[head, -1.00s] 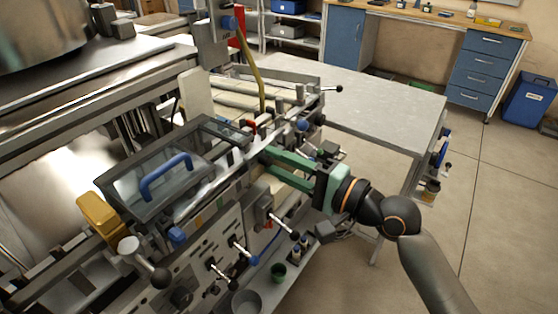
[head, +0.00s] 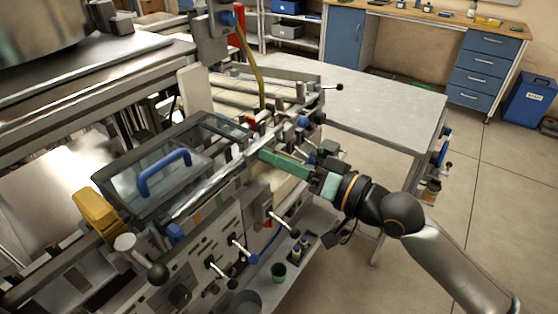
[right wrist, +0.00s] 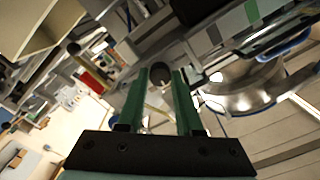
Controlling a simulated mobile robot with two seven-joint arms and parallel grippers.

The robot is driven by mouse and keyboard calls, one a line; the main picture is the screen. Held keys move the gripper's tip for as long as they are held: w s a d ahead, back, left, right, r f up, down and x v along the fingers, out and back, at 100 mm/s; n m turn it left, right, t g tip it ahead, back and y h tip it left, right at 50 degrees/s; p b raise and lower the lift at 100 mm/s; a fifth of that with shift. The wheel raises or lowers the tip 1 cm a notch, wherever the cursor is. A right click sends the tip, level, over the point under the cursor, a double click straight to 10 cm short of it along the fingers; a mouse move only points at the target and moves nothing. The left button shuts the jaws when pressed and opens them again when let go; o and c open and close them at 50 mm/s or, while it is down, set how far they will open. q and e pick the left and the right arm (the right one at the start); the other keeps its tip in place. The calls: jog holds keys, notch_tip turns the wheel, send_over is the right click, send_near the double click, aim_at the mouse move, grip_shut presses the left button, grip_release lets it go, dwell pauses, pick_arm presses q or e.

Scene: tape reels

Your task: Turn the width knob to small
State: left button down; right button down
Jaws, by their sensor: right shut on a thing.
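My right gripper (head: 265,157) reaches in from the right to the side of the machine (head: 210,225), its green fingers seen edge-on, one covering the other. In the right wrist view, my right gripper (right wrist: 160,75) has its two green fingers close together around a dark round knob (right wrist: 160,72) at their tips. It is shut on this knob, which I take to be the width knob. In the head view the fingers hide the knob, and no size marking can be read. My left gripper is not in view.
A glass cover (head: 125,180) with a blue handle (head: 163,172) lies left of the gripper. Several lever handles (head: 243,250) stick out of the machine's front below it. A grey table (head: 385,105) stands behind, and open floor (head: 470,220) lies to the right.

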jog(key=shift+n+p, duration=1.65)
jog(key=shift+n, duration=8.05)
jog(key=c, duration=0.6)
grip_release()
jog(key=shift+b+v, duration=1.4)
jog(key=shift+v, duration=4.9)
